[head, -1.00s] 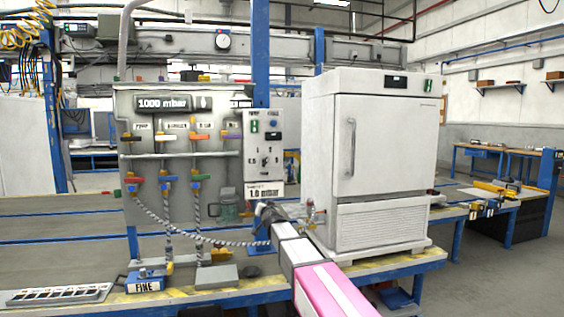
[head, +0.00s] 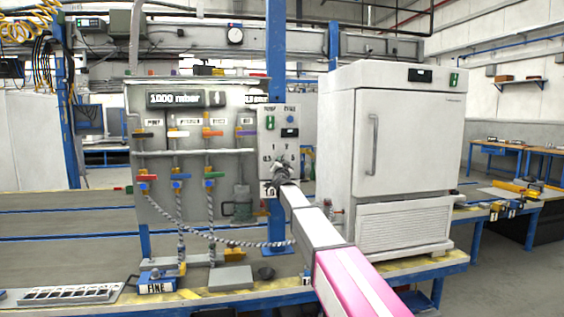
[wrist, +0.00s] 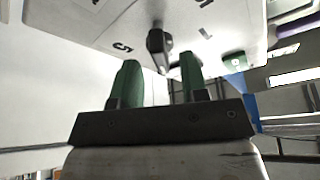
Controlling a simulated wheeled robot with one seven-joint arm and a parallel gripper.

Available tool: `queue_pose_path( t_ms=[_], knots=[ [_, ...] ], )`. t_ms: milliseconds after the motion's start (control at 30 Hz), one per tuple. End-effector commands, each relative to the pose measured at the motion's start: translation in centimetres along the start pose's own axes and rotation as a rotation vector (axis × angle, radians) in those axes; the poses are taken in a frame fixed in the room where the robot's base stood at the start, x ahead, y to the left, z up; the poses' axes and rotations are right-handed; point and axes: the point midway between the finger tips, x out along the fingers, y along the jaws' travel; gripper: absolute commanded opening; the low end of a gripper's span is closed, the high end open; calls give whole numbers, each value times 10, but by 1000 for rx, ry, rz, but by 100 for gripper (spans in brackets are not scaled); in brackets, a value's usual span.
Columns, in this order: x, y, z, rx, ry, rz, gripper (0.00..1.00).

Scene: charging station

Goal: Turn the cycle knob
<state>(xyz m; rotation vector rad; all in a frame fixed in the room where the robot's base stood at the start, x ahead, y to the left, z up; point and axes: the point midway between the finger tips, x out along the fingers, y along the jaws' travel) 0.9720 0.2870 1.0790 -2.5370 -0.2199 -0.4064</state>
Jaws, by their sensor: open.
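The cycle knob (wrist: 158,48) is a dark pointer-shaped knob on a pale panel with printed marks, in the upper middle of the wrist view. My gripper (wrist: 161,66) has two green fingers, spread apart with nothing between their pads. The knob is just ahead of the fingertips, roughly in line with the gap; I see no contact. In the head view, my gripper (head: 281,174) is in front of the lower part of the narrow white control panel (head: 268,142). It covers part of the panel there, and the knob is too small to make out clearly.
A white oven-like cabinet (head: 410,140) stands close to the right of my arm. A grey board with coloured valves (head: 208,150) and a hanging hose (head: 225,238) is to the left. A blue box marked FINE (head: 157,282) sits on the bench.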

Motion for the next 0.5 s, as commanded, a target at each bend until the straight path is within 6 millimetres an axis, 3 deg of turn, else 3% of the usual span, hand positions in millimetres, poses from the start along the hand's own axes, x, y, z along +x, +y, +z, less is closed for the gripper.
queue_pose_path(
  t_ms=[33, 200, 500],
  knots=[
    [13, 0, 1, 0, 0, 0, 40],
    [31, -1, 0, 0, -1, -1, 40],
    [33, 0, 0, 0, -1, -1, 40]
  ],
)
